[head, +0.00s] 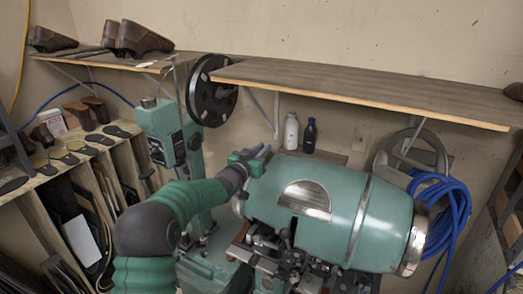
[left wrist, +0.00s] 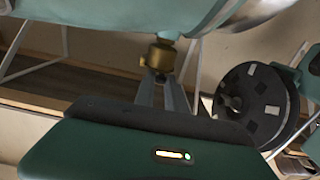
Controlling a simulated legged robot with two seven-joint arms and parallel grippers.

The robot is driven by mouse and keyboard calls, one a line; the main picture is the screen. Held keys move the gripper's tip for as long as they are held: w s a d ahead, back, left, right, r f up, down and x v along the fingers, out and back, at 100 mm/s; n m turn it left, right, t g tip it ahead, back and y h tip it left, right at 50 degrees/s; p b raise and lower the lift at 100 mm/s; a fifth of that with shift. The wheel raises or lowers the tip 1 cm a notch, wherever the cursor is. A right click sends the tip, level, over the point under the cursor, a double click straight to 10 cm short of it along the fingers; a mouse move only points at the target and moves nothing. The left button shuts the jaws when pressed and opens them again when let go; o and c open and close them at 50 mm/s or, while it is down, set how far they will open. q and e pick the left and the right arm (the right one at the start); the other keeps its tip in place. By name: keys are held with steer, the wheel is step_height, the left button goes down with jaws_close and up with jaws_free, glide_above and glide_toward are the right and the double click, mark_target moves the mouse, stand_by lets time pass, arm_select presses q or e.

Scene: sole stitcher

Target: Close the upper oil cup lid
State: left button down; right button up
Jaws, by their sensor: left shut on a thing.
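The stitching machine has a large green rounded body (head: 325,210). My left gripper (head: 257,155) reaches over the top left of this body. In the left wrist view a small brass oil cup (left wrist: 162,55) stands out from the green machine body (left wrist: 110,12). The fingertips of my left gripper (left wrist: 160,85) are at the cup's outer end, shut on the lid part there. Whether the lid is open or seated is too small to tell. In the head view my gripper hides the cup. My right gripper is in neither view.
A black reel (head: 211,90) stands behind my left arm, and also shows in the left wrist view (left wrist: 250,103). A wooden shelf (head: 370,88) runs along the wall above the machine. Two bottles (head: 291,131) stand behind it. A blue hose (head: 440,210) hangs at right.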

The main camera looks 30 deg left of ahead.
arm_select(q)
steer(key=c, duration=1.4)
jaws_free()
steer(key=shift+f, duration=0.45)
steer(key=shift+r, duration=0.1)
steer(key=s+b, duration=0.1)
steer(key=s, duration=0.1)
steer(key=s+f+b, duration=0.1)
steer(key=s+b, duration=0.1)
steer(key=shift+s, duration=0.15)
steer(key=s+r+b, duration=0.1)
steer(key=s+b, duration=0.3)
steer(key=s, duration=0.8)
steer(key=shift+d, duration=0.3)
steer(key=shift+s, duration=0.2)
